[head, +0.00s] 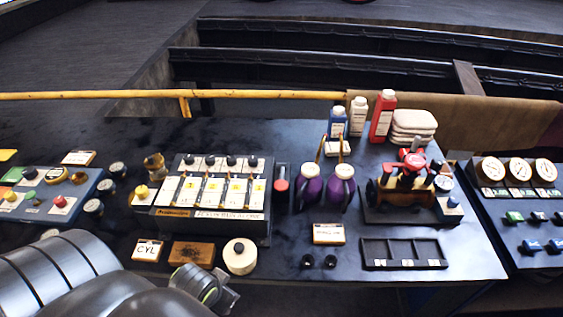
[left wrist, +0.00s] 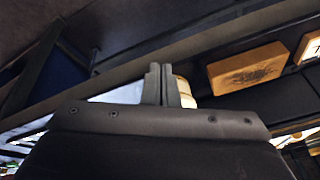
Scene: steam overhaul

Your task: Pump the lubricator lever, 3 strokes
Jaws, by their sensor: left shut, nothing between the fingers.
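The lubricator (head: 213,190) stands left of centre on the dark bench in the head view, a box with a row of yellow-marked white panels and black knobs on top. A red-topped lever (head: 281,184) stands upright at its right side. A yellow knob (head: 142,191) is at its left end; I cannot tell what it works. My left gripper (head: 230,284) is low in the head view, in front of the lubricator and apart from the lever. In the left wrist view its fingers (left wrist: 162,85) are shut together with nothing between them. My right gripper is in neither view.
A wooden block (head: 192,253), a CYL card (head: 147,250) and a round cream-lidded tin (head: 240,256) lie near my left gripper. Two purple oil cans (head: 311,190) stand right of the lever. An empty divided tray (head: 403,254) is at the front right.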

